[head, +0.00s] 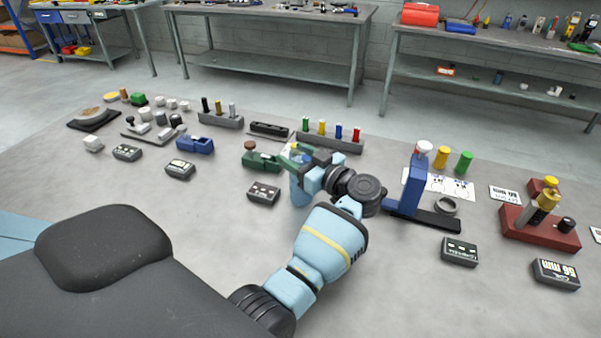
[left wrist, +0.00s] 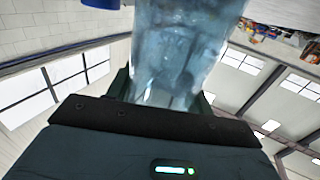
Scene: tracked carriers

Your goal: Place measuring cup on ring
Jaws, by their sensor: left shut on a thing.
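My left gripper (head: 304,158) is above the left-middle part of the grey table, shut on a clear bluish measuring cup (head: 298,189). In the left wrist view the cup (left wrist: 178,50) stands between the two fingers and fills the upper middle. The head view shows only part of the cup below the gripper; I cannot tell whether its base touches the table. A small grey ring (head: 446,206) lies to the right, beside the blue stand and its black base. The cup is well left of the ring and apart from it. My right gripper is not in view.
The tall blue stand (head: 412,185) with a white top rises between the gripper and the ring. Yellow and green cylinders stand behind it. A red block fixture (head: 540,228) is at the right. A black label box (head: 459,251) lies in front of the ring. The table's front middle is clear.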

